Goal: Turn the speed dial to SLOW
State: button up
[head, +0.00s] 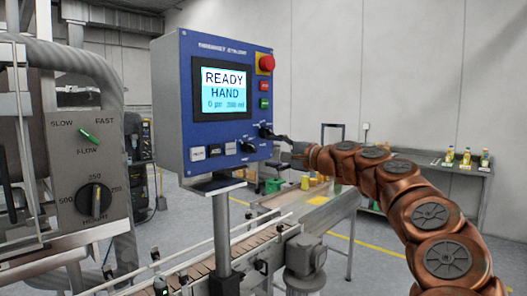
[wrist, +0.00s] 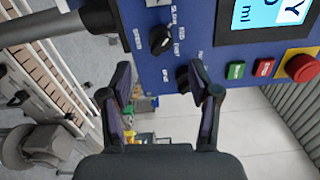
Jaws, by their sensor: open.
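Two black knobs sit on the lower part of the blue control panel (head: 222,60). In the wrist view, one black knob (wrist: 160,40) lies ahead of the gap between my fingers, with small rotated labels I cannot read surely. The other black knob (wrist: 183,78) is close to my right finger; contact cannot be told. In the head view they are the left knob (head: 247,146) and the right knob (head: 266,131). My gripper (wrist: 162,85) is open and empty, at the panel's lower right in the head view (head: 287,140).
The panel has a screen (head: 223,89) reading READY HAND, a red stop button (head: 266,63), and red and green buttons. A separate grey panel at left has a green FLOW knob (head: 88,136) and a HEIGHT knob (head: 95,196). A conveyor (head: 190,272) runs below.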

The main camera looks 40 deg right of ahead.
jog(key=shift+v, duration=2.15)
jog(key=a+f+n+g+y+p, duration=0.15)
jog(key=a+n+g+y, duration=0.35)
jog(key=a, duration=1.3)
jog(key=s+a+f+n+g+h+p, duration=0.1)
jog(key=s+a+f+n+g, duration=0.25)
jog(key=a+f, duration=0.35)
jog(key=s+a+f+n+g+h+p, duration=0.1)
jog(key=s+a+f+n+g, duration=0.25)
jog(key=a, duration=0.55)
jog(key=s+a+f+n+g+h, duration=0.3)
jog(key=s+f, duration=0.8)
jog(key=s, duration=0.1)
jog(key=s+d+f+g+h+p, duration=0.1)
jog(key=s+d+f+g+h, duration=0.1)
jog(key=s+f, duration=0.3)
jog(key=s+d+f+n+g+h+p, duration=0.1)
jog(key=s+d+f, duration=0.3)
jog(key=s, duration=0.7)
jog(key=shift+s+f+g+h, duration=0.3)
jog(key=shift+f+g+h, duration=0.25)
jog(key=shift+g, duration=0.15)
